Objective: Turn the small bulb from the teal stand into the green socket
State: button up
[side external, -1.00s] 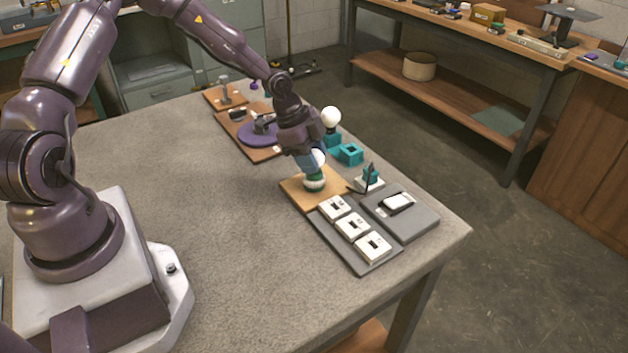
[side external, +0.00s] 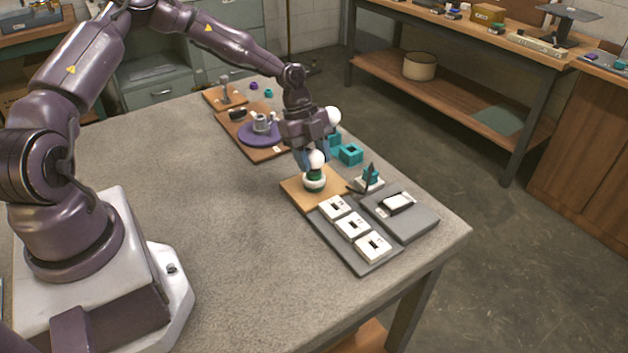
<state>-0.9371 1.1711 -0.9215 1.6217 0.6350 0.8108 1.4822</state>
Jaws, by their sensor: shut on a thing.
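My gripper (side external: 314,160) points down over the wooden board at the front right of the table. It is shut on a small white bulb (side external: 317,159), whose globe shows between and beside the fingers. The green socket (side external: 314,180), with a white ring around it, stands on the wooden board right below the bulb. The bulb is at the top of the socket; I cannot tell how deep it sits. A teal stand (side external: 334,140) is just behind my gripper, and another white bulb (side external: 333,115) shows above it, partly hidden by the gripper.
A teal square block (side external: 350,154) lies right of the gripper. A small white-based teal piece (side external: 370,178) stands near the board. A grey panel with several white switches (side external: 351,225) and a grey pad (side external: 400,215) lie in front. A purple disc (side external: 261,133) is behind left.

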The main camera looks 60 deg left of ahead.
jog(key=shift+s+d+f, duration=0.15)
jog(key=shift+s+d, duration=0.05)
jog(key=m+g, duration=0.1)
jog(key=m, duration=0.2)
jog(key=shift+w+m+g, duration=0.1)
jog(key=shift+m+g, duration=0.2)
jog(key=m+g, duration=0.1)
jog(key=m, duration=0.2)
jog(key=shift+y, duration=0.3)
jog(key=shift+m, duration=0.3)
jog(key=shift+m+g, duration=0.4)
jog(key=shift+m, duration=0.1)
jog(key=o, duration=0.9)
jog(key=shift+c, duration=0.2)
jog(key=shift+w+a, duration=0.1)
